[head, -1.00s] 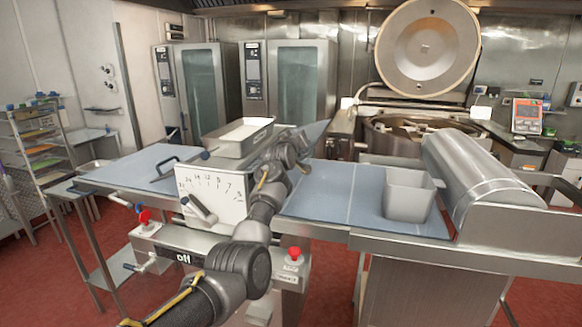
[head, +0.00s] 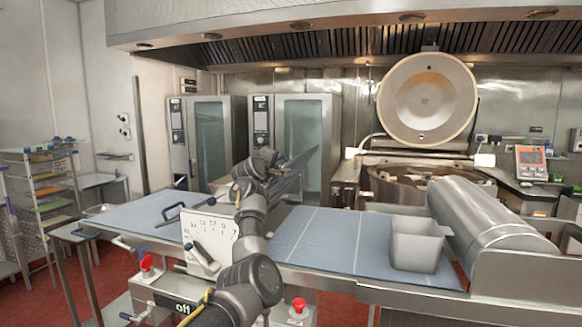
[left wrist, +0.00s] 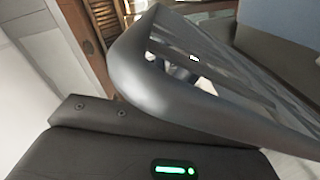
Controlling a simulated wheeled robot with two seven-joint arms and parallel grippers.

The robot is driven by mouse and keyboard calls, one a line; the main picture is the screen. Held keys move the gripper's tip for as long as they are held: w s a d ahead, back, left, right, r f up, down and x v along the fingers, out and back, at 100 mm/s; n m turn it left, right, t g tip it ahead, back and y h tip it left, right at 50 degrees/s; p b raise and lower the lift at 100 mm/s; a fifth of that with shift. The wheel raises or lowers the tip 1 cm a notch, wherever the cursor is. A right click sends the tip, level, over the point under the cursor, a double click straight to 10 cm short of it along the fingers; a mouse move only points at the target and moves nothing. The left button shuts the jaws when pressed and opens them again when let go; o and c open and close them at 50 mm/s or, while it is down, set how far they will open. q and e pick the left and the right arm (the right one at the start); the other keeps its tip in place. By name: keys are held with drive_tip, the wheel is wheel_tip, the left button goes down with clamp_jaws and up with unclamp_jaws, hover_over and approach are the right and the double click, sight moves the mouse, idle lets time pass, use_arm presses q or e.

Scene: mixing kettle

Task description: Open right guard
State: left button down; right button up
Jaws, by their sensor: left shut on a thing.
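The right guard (head: 300,170) is a thin, dark, see-through panel. In the head view it stands tilted up behind my left gripper, above the blue right-hand belt (head: 310,235) of the machine. My left gripper (head: 272,167) is shut on its edge. In the left wrist view the guard's rounded dark frame (left wrist: 150,80) fills the middle, slanting down to the right, with its clear pane behind. The fingertips are hidden there. My right gripper is in neither view.
A white dial panel (head: 203,243) and a red stop button (head: 298,305) are on the machine's front. A grey tub (head: 417,247) stands on the right belt beside a steel roller cover (head: 490,215). A kettle with a raised lid (head: 427,98) is behind.

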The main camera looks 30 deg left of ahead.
use_arm(q)
drive_tip(key=shift+s+a+r, duration=0.1)
drive_tip(key=shift+a+r, duration=0.05)
drive_tip(key=shift+r, duration=0.05)
drive_tip(key=c, duration=1.5)
unclamp_jaws()
drive_tip(key=shift+o, duration=0.3)
drive_tip(key=shift+f, duration=0.1)
drive_tip(key=shift+s+d+f+b, duration=0.2)
drive_tip(key=shift+s+b, duration=0.3)
drive_tip(key=shift+b, duration=0.05)
drive_tip(key=b+v, duration=0.4)
drive_tip(key=v, duration=0.5)
drive_tip(key=shift+s+d+r+b, duration=0.2)
drive_tip(key=shift+s+b, duration=0.15)
drive_tip(key=shift+b, duration=0.05)
